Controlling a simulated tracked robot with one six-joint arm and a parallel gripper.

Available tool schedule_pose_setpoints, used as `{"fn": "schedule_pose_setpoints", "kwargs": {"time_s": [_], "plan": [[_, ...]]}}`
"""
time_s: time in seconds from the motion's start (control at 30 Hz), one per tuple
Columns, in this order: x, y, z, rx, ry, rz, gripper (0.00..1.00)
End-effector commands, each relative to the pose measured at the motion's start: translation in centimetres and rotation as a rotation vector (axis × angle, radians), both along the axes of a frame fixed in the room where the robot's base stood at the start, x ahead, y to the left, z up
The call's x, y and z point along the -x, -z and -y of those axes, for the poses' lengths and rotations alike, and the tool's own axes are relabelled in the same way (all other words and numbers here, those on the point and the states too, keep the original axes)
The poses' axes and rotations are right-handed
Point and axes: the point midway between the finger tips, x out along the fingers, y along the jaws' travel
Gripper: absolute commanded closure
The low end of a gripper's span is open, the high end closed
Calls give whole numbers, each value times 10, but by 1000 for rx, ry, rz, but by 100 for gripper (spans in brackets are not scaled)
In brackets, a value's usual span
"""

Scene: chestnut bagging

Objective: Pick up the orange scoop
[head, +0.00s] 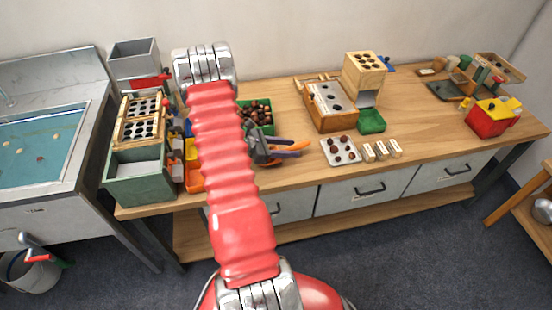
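My gripper (277,152) is over the front middle of the workbench, just right of my red ribbed arm. Its grey body shows, with a purple-grey finger-like part reaching right. A slim orange piece (296,146) shows right beside it; it may be the orange scoop, but its full shape is not clear. I cannot tell whether the fingers touch it or are closed on it. Another orange object (195,179), bin-like, lies left of my arm near the bench's front edge, partly hidden by the arm.
A green tray of chestnuts (262,112) is behind the gripper. A white tray with chestnuts (340,151) and small labelled blocks (382,151) lie to the right. A wooden sorter (331,107) stands behind them. A green box (140,178) and a sink (40,145) are left.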

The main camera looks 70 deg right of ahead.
Motion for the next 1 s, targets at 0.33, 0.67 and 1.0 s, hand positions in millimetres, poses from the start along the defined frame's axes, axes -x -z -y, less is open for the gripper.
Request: {"fn": "schedule_pose_setpoints", "kwargs": {"time_s": [0.33,0.67,1.0], "plan": [[21,11,16,0,-1,2,61],[21,11,16,0,-1,2,61],[21,11,16,0,-1,2,75]]}}
